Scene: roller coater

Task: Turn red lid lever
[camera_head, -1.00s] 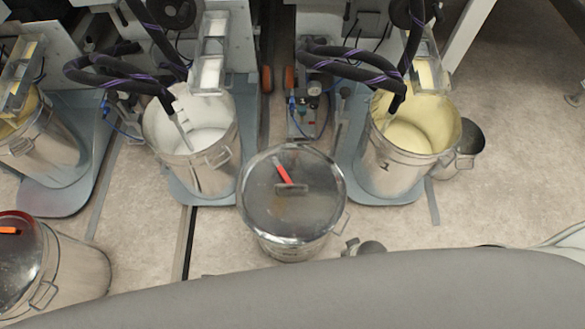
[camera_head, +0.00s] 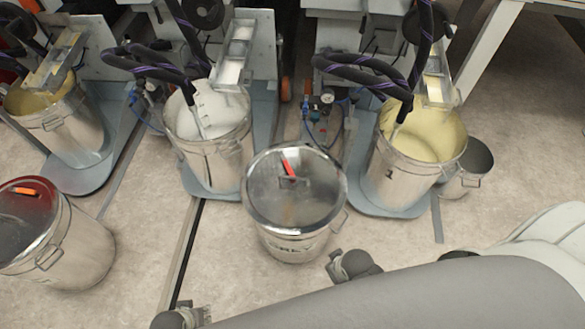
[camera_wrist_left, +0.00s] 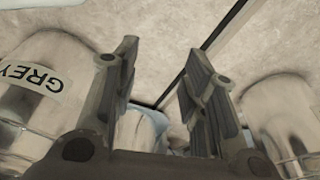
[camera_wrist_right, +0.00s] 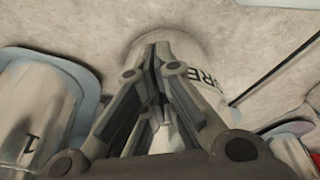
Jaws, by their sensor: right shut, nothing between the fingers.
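A steel bucket with a dark, reddish lid (camera_head: 25,228) stands at the left of the head view. An orange-red lever (camera_head: 27,191) lies flat across that lid. A second bucket, marked GREY, stands in the middle; its grey lid (camera_head: 268,205) carries a red lever (camera_head: 288,167). My left gripper (camera_head: 190,317) is at the bottom edge, between these two buckets and touching neither lever. Its fingers stand apart and empty in the left wrist view (camera_wrist_left: 160,65). My right gripper (camera_head: 345,266) is beside the GREY bucket; its fingers are closed in the right wrist view (camera_wrist_right: 158,55).
Open buckets of white (camera_head: 207,120) and yellow paint (camera_head: 425,135) stand under hoses at the machine. A small pail (camera_head: 465,170) is beside the yellow one. A dark floor strip (camera_head: 187,250) runs between the lidded buckets. The floor around it is clear.

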